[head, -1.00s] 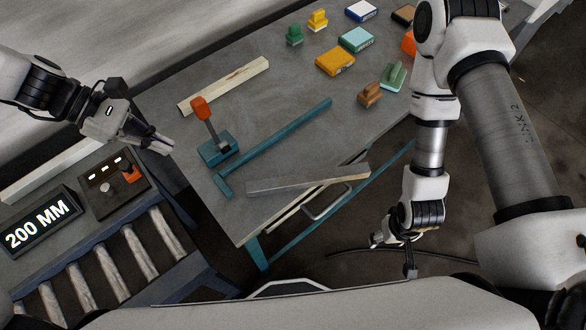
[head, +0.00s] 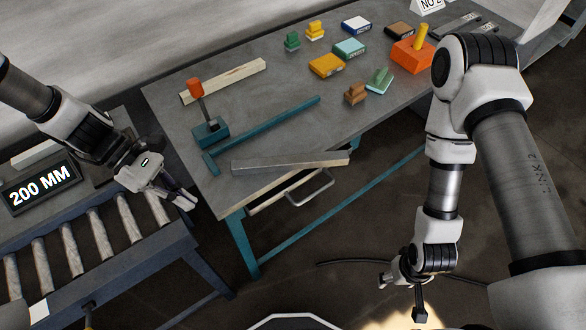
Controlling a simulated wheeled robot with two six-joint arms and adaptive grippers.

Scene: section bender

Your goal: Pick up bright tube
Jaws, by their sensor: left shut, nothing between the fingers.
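A bright grey metal bar (head: 291,162), which looks like the bright tube, lies along the near edge of the workbench (head: 228,190). Its right end overhangs the edge above a drawer. I cannot see whether it is hollow. My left gripper (head: 190,202) is shut and empty, over the near left corner of the bench and the roller stand, left of the bar and apart from it. My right gripper (head: 388,281) hangs low in front of the bench, over the floor, well clear of the bar. Its fingers are too small to judge.
A teal bar (head: 265,135) lies behind the bright one, beside a teal block with an orange-topped lever (head: 209,125). A pale wooden strip (head: 226,81) lies further back. Several coloured boxes and stamps stand at the back right. A roller stand (head: 100,235) with a "200 MM" display is left.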

